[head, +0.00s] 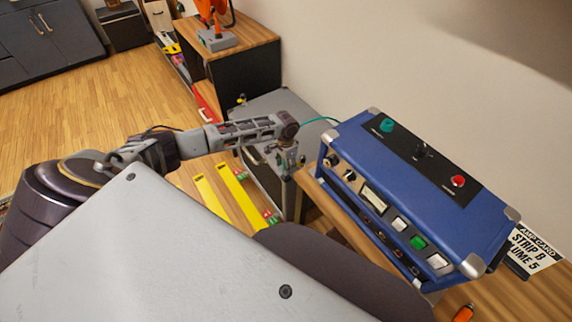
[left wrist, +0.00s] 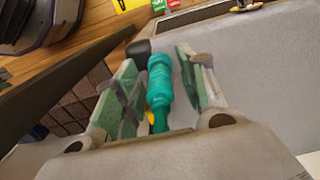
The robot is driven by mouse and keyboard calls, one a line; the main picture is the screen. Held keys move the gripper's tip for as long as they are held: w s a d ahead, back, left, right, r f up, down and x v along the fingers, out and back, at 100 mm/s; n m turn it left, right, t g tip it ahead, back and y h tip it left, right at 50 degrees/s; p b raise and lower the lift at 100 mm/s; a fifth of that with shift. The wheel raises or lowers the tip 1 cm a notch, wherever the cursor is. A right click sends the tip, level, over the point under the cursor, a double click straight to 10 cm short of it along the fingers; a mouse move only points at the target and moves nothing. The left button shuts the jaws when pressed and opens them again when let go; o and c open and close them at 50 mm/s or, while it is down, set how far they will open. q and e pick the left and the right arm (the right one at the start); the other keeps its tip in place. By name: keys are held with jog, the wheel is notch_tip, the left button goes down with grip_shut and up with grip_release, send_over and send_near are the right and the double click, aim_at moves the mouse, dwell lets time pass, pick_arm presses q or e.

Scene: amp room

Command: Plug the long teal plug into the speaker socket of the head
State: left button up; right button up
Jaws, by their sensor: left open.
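The blue amp head (head: 425,185) sits tilted in the picture, right of centre. Its near face carries knobs, a meter, buttons and a row of small sockets (head: 375,222); I cannot tell which is the speaker socket. My left gripper (head: 287,168) is left of the amp, pointing down. In the left wrist view, the long teal plug (left wrist: 160,85) lies between the open, green-padded fingers of the gripper (left wrist: 160,63). A gap shows on its right side; contact on the left is unclear. A thin teal cable (head: 318,120) shows behind the gripper. My right gripper is out of view.
The amp's top has a teal knob (head: 387,125) and a red one (head: 458,181). A grey case (head: 270,107) stands behind the gripper. A printed card (head: 532,250) is at the amp's right. Yellow strips (head: 228,190) lie below my arm. An orange object (head: 463,313) is at the bottom.

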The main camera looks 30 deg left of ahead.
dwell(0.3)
pick_arm(q)
grip_shut()
jog(key=shift+r+p, duration=3)
jog(key=shift+p, duration=0.8)
jog(key=shift+s+f, duration=0.1)
